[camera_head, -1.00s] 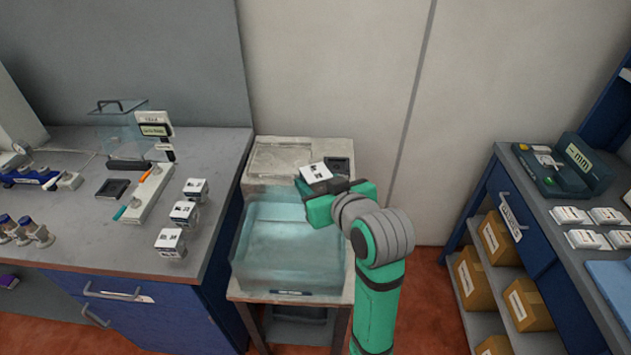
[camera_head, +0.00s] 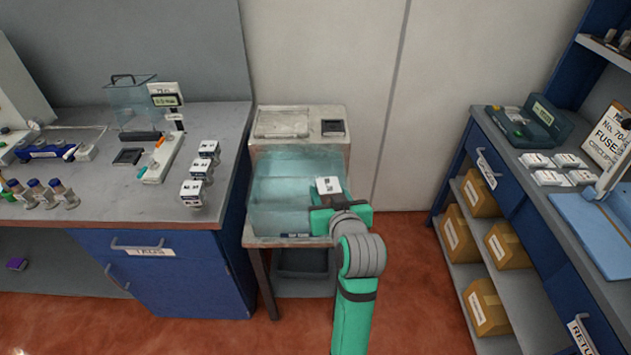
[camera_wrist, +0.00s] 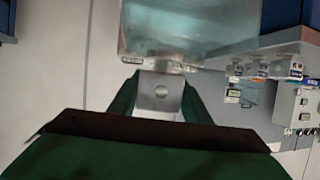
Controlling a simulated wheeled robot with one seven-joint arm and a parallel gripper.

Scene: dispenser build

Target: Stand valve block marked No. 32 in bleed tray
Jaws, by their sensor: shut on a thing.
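My gripper (camera_head: 331,202) is shut on a white valve block (camera_head: 329,186) with dark markings too small to read. The block is at the right front part of the clear tank on the stand, as seen in the head view; its height above the tank is unclear. In the wrist view the held block (camera_wrist: 159,92) shows a grey face with a round spot between the green fingers. A small dark square tray (camera_head: 333,127) is at the stand's back right. Another dark tray (camera_head: 129,156) lies on the left bench. I cannot tell which is the bleed tray.
Three similar white blocks stand along the left bench's right side, the nearest one (camera_head: 192,194) at the front. The clear tank (camera_head: 285,190) fills the stand's front. The right bench (camera_head: 515,165) holds white packs and a green device. Red floor is free between the benches.

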